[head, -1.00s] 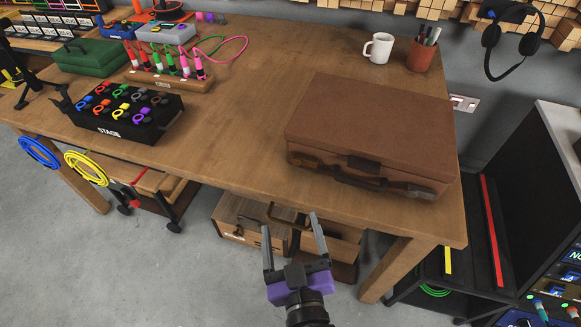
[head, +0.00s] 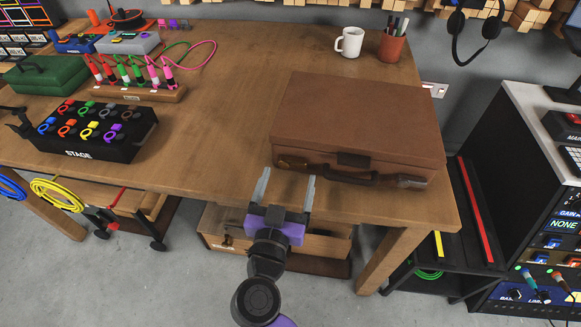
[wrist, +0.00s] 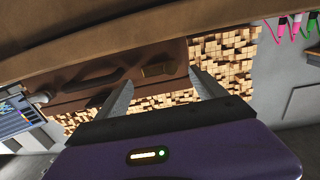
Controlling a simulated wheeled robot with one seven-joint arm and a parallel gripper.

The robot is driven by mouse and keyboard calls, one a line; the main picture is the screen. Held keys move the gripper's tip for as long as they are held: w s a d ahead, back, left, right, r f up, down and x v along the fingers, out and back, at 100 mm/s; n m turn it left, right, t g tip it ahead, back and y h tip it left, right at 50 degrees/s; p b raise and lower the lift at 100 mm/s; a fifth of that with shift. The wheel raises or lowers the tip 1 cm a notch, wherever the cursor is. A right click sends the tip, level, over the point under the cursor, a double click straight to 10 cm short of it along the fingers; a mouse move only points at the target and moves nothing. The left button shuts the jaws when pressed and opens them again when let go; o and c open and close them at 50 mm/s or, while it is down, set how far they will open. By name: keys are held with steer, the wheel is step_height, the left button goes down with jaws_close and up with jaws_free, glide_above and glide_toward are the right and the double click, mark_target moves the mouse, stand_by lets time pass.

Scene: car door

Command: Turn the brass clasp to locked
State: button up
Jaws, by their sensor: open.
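The brown case (head: 355,120) lies closed on the wooden table. A brass clasp (head: 291,161) sits at the left of its front face, beside the dark handle (head: 352,177). A second, greyer clasp (head: 411,181) sits at the right. My gripper (head: 286,180) is open and empty, its fingers pointing at the case's front left near the brass clasp. In the wrist view, my gripper (wrist: 160,86) has its fingers spread below the clasp (wrist: 165,70), with the case (wrist: 135,62) behind. I see no contact; the exact gap and the clasp's setting cannot be told.
The table (head: 225,85) is bare left of the case. A black stage box (head: 98,130) stands farther left. A white mug (head: 349,42) and a pen cup (head: 391,46) stand behind. A drawer unit (head: 325,245) sits under the table edge, below my gripper.

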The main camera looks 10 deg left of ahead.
mark_target(293, 164)
steer(key=shift+w+d, duration=0.2)
steer(key=shift+w, duration=1.65)
steer(key=c, duration=1.4)
steer(key=shift+o, duration=0.2)
